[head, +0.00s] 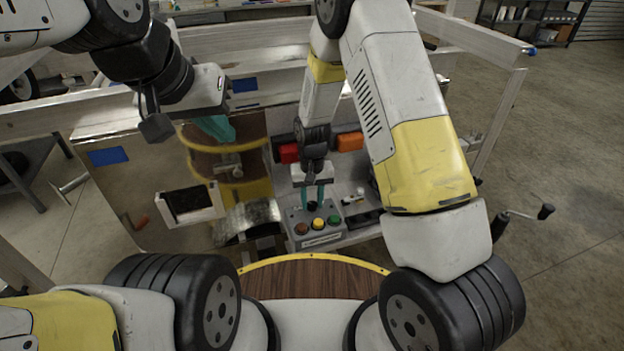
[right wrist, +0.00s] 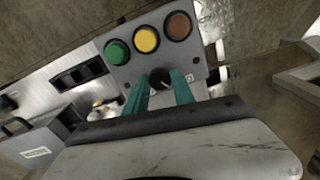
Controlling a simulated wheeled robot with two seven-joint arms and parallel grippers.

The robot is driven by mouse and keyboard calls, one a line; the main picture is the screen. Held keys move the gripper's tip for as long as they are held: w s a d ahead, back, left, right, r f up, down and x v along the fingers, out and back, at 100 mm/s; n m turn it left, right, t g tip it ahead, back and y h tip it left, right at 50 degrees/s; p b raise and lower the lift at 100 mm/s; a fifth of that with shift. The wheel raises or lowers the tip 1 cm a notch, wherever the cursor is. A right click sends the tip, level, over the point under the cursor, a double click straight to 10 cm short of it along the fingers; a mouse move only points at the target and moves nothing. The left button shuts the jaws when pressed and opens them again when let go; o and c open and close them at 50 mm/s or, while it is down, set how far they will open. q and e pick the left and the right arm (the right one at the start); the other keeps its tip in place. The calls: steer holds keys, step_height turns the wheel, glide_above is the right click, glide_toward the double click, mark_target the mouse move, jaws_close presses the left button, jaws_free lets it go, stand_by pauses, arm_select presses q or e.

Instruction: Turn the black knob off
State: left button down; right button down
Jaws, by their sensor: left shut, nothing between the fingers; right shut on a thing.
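The black knob (right wrist: 160,78) sits on a grey control box (right wrist: 196,70), and it also shows in the head view (head: 312,206). My right gripper (right wrist: 162,84) has its teal fingers on both sides of the knob and is shut on it. In the head view the right gripper (head: 312,194) reaches down to the box from above. A white mark shows on the knob's face. My left gripper (head: 217,128) is shut and empty, up and to the left, well apart from the box.
Beside the knob are a brown button (head: 301,229), a yellow button (head: 319,223) and a green button (head: 334,220). Red (head: 289,153) and orange (head: 349,141) lights are behind. A crank handle (head: 545,211) sticks out at right. Open floor lies at the far right.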

mark_target(312, 204)
steer(key=shift+n, duration=0.7)
steer(key=c, duration=1.1)
jaws_free()
steer(key=shift+o, duration=0.2)
steer(key=shift+r, duration=0.1)
step_height(312, 204, up, 8)
steer(key=shift+f, duration=0.15)
